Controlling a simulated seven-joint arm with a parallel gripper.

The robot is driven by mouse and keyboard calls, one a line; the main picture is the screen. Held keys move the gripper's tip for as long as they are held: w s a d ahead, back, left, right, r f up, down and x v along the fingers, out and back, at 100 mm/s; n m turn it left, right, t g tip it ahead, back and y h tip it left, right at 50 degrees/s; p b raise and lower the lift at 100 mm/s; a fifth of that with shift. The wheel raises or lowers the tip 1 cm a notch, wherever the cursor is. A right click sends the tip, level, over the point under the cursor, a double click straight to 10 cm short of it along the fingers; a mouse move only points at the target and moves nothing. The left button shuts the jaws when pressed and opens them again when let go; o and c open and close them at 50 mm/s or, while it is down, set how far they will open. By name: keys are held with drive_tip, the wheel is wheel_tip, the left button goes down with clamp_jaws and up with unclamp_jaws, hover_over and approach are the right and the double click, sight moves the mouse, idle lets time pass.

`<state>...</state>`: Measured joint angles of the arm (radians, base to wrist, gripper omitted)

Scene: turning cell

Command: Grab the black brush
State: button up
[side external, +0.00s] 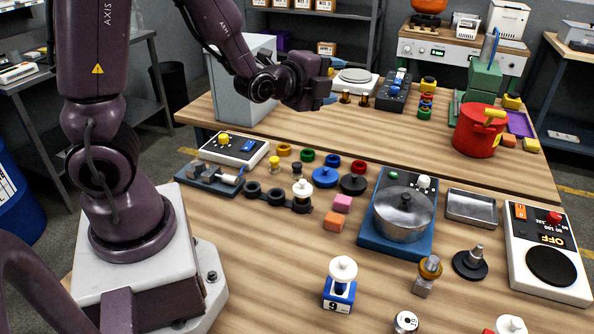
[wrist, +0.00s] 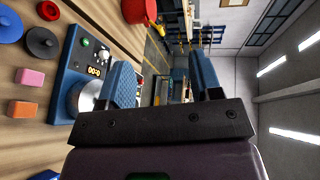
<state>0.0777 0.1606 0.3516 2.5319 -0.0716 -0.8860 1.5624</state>
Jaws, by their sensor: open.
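I cannot pick out a black brush with certainty in either view. My gripper (side external: 329,84) is raised above the rear part of the wooden table and points to the right in the side view. Its two blue fingers are spread apart with nothing between them. In the wrist view my gripper (wrist: 165,75) also shows its blue fingers apart, with the room behind them. A red pot (side external: 476,132) with a yellow part at its top stands at the right rear, well apart from my gripper. Whatever lies inside the pot is hidden.
A blue unit (side external: 368,232) with a metal pan (side external: 404,215) stands mid-table. A white unit (side external: 548,285) with a black disc is at the right. Coloured rings, discs and blocks lie between. A grey box (side external: 240,85) stands at the rear left.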

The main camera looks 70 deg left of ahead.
drive_tip(key=s+a+f+m+y, duration=0.2)
drive_tip(key=s+a+f+m, duration=0.15)
drive_tip(key=f+m, duration=0.55)
drive_tip(key=m+g+h, duration=0.2)
drive_tip(key=m, duration=0.6)
approach(297, 164)
drive_tip(key=v, duration=0.3)
drive_tip(key=shift+d+r, duration=0.2)
drive_tip(key=shift+r, duration=0.15)
drive_tip(key=shift+s+a+f, duration=0.1)
drive_tip(key=shift+f, duration=0.15)
drive_tip(key=x, duration=1.2)
drive_tip(key=shift+w+a+f, duration=0.2)
drive_tip(key=shift+w, duration=0.05)
drive_tip(key=c, duration=1)
